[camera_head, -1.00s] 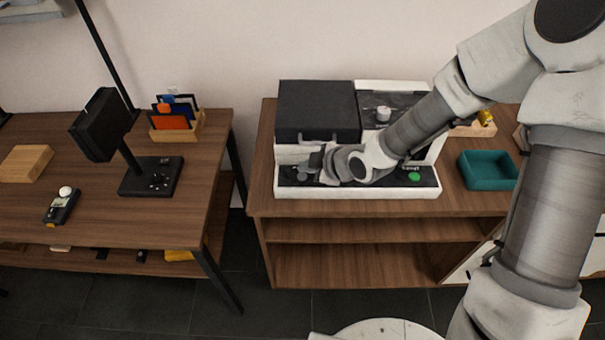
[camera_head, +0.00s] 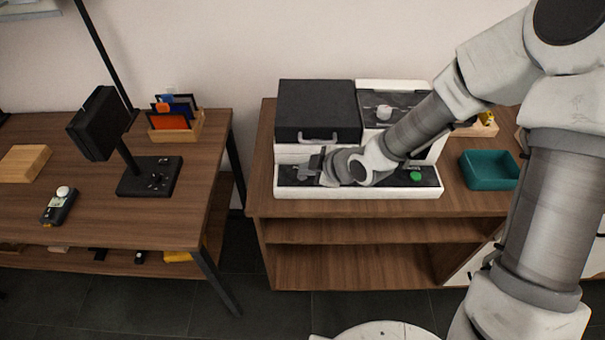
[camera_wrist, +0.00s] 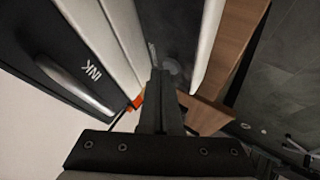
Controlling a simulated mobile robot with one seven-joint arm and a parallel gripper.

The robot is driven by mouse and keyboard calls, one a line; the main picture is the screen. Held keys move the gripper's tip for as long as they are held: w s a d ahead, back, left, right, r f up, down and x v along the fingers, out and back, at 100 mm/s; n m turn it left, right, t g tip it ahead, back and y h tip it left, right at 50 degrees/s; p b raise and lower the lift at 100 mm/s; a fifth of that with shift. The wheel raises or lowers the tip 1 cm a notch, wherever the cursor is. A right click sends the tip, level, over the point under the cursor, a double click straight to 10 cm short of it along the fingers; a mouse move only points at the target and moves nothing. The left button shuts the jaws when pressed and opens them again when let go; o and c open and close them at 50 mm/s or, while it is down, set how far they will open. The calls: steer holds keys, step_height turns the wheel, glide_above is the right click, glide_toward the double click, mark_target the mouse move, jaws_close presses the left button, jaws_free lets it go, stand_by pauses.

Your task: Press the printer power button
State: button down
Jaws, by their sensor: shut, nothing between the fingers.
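The printer (camera_head: 283,187) is a white and black machine on a wooden cabinet, with a black lid with a handle at its left. A dark panel runs along its front, with a round green button (camera_head: 415,176) at the right end. My gripper (camera_head: 310,173) is shut and empty, low over the left part of this panel. In the wrist view the closed fingers (camera_wrist: 160,74) point at the dark panel, and a faint grey round shape (camera_wrist: 172,66) shows right at their tips. I cannot tell whether they touch it or which button is the power button.
The lid's INK label and handle (camera_wrist: 72,88) lie left of the fingers in the wrist view. A teal tray (camera_head: 489,184) stands right of the printer. A separate table (camera_head: 100,222) at the left holds a black stand (camera_head: 150,185) and a file holder (camera_head: 192,133).

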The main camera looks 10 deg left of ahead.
steer(key=shift+f, duration=0.25)
steer(key=shift+r, duration=0.15)
steer(key=shift+r+p, duration=0.4)
steer(key=shift+r, duration=0.25)
step_height(320, 180, up, 6)
steer(key=p, duration=0.5)
stand_by(0.6)
